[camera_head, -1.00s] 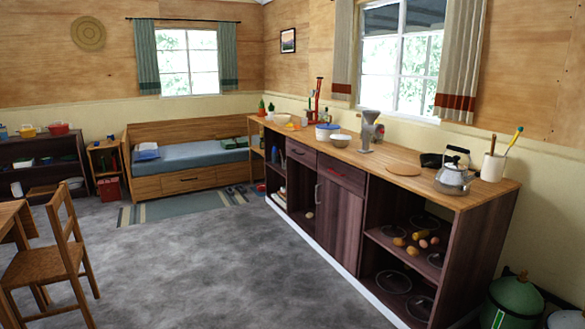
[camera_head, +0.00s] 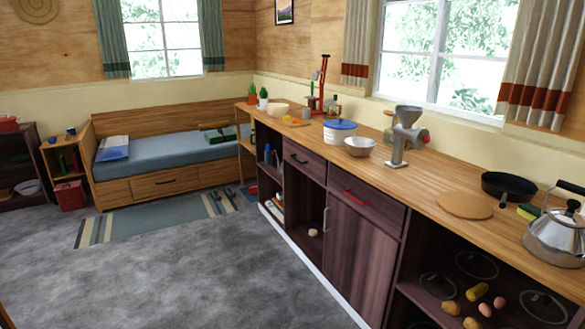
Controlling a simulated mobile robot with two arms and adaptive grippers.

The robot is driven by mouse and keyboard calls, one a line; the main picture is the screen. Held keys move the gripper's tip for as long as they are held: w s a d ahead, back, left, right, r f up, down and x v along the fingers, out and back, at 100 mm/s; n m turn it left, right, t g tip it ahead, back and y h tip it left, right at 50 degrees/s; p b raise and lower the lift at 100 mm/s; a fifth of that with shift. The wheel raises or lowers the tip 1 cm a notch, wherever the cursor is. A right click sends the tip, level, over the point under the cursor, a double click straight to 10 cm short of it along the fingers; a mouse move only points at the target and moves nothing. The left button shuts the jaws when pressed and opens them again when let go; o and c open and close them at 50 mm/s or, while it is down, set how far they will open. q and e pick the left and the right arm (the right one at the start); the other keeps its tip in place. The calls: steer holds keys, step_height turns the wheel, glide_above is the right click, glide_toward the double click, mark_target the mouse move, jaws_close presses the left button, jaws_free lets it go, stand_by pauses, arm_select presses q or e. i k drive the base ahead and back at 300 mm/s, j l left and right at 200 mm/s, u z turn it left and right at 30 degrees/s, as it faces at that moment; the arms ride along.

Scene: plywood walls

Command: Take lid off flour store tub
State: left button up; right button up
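A white tub (camera_head: 339,136) with a blue lid (camera_head: 340,124) stands upright on the long wooden counter, towards its far half. It looks like the flour store tub, but I cannot read any label. The lid sits on top of the tub. Neither of my grippers is in view.
A pale bowl (camera_head: 359,147) and a grey grinder (camera_head: 404,138) stand just to the right of the tub. A round board (camera_head: 464,205), a black pan (camera_head: 508,187) and a kettle (camera_head: 556,238) are nearer. The grey floor (camera_head: 200,275) before the cabinets is clear.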

mark_target(339, 123)
steer(key=i, duration=2.8)
